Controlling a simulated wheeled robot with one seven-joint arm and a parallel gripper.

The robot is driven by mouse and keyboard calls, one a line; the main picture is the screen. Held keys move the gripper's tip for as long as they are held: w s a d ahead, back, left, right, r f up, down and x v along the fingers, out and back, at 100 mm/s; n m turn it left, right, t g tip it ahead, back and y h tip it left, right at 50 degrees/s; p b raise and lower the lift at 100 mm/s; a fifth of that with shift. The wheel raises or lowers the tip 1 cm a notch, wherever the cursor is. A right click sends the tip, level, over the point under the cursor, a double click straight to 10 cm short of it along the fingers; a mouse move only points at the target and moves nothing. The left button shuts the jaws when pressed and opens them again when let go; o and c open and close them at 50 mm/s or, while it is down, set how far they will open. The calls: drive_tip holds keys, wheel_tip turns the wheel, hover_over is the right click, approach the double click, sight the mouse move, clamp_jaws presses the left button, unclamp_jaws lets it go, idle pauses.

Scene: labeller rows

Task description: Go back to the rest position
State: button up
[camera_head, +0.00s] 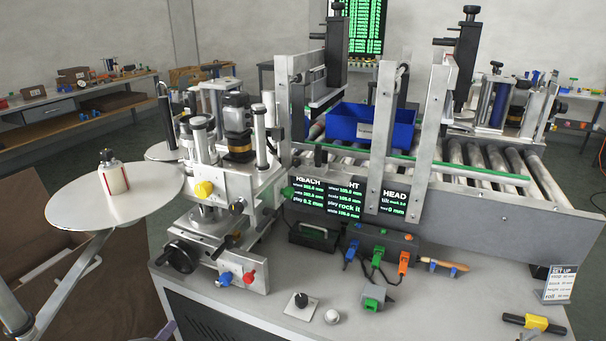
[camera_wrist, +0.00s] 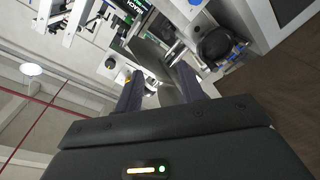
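My gripper (camera_wrist: 158,76) shows in the wrist view with its two dark fingers apart and nothing seen held between them. The wrist view is tilted, and parts of the labelling machine lie beyond the fingers. In the head view I cannot make out the gripper for sure; only a small dark purple piece shows at the bottom left edge. The labelling machine head (camera_head: 235,150) stands on the bench, with a round plate (camera_head: 80,200) on its left carrying a small white bottle-like part (camera_head: 112,178).
A roller conveyor (camera_head: 500,165) with a blue bin (camera_head: 370,124) runs behind the display panel (camera_head: 340,197). The grey bench top (camera_head: 430,310) holds a connector box (camera_head: 380,245), a screwdriver (camera_head: 445,265), a black-and-yellow tool (camera_head: 535,322) and a setup card (camera_head: 559,284).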

drive_tip(key=w+d+r+g+y, duration=0.1)
drive_tip(key=w+d+r+y, duration=0.1)
drive_tip(key=w, duration=0.4)
drive_tip(key=w+d+r+y, duration=0.2)
drive_tip(key=w+r, duration=0.1)
drive_tip(key=w, duration=0.3)
drive_tip(key=w+d+r+m+g+y, duration=0.1)
drive_tip(key=w+d+g, duration=0.15)
drive_tip(key=d, duration=0.35)
drive_tip(key=w+d+r+m+g+y, duration=0.1)
drive_tip(key=w+d+y, duration=0.15)
drive_tip(key=d, duration=0.35)
drive_tip(key=s+d+f+m+g+h, duration=0.1)
drive_tip(key=s+d+m+g, duration=0.15)
drive_tip(key=s+d, duration=0.6)
drive_tip(key=s+d+f+m+g+h, duration=0.1)
drive_tip(key=s+d+g, duration=0.4)
drive_tip(key=d, duration=0.7)
drive_tip(key=s+d+m+g+h, duration=0.1)
drive_tip(key=s+d+m+g, duration=0.1)
drive_tip(key=s+d, duration=0.7)
wheel_tip(320, 180, up, 22)
drive_tip(key=d+p, duration=0.1)
drive_tip(key=p, duration=2.1)
drive_tip(key=shift+w+d, duration=0.25)
drive_tip(key=shift+d, duration=0.05)
